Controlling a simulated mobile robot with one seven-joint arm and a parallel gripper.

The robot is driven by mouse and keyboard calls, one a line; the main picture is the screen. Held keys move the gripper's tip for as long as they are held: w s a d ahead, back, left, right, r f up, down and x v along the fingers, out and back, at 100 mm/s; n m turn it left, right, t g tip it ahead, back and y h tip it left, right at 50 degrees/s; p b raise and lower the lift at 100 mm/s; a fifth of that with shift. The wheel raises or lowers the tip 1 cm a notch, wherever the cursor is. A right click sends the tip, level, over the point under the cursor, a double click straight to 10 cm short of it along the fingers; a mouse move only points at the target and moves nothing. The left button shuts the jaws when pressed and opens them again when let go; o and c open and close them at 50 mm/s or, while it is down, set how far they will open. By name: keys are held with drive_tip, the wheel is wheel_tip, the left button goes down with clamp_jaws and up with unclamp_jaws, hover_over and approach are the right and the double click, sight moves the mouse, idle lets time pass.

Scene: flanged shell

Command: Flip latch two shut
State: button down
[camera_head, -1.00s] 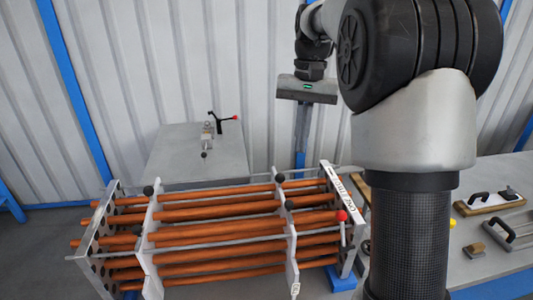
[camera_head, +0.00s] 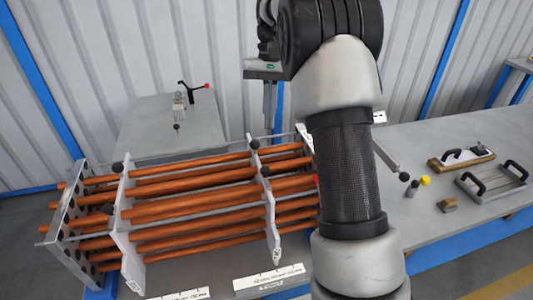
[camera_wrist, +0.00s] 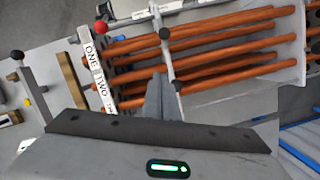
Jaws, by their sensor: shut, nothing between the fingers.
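The flanged shell's end plate (camera_wrist: 103,80) shows in the wrist view, with labels reading ONE and TWO. Orange tubes (camera_wrist: 200,45) run from it to the right. Which lever is latch two I cannot tell. My gripper (camera_wrist: 160,85) is shut and empty, its fingers reaching up to the right of the TWO label; contact is unclear.
In the head view a clamp with a red tip (camera_head: 207,86) stands on a grey panel behind the bundle. Much of that grey tabletop is clear.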

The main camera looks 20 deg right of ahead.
sight(266, 175)
drive_tip(key=x, duration=0.7)
drive_tip(key=shift+s+a+f, duration=0.1)
drive_tip(key=shift+f, duration=0.1)
drive_tip(key=s, duration=0.1)
drive_tip(key=s+a, duration=0.1)
drive_tip(key=s, duration=0.1)
drive_tip(key=shift+s+a+f, duration=0.1)
drive_tip(key=shift+s+a, duration=0.15)
drive_tip(key=shift+s, duration=0.05)
drive_tip(key=s, duration=0.3)
drive_tip(key=shift+s, duration=0.4)
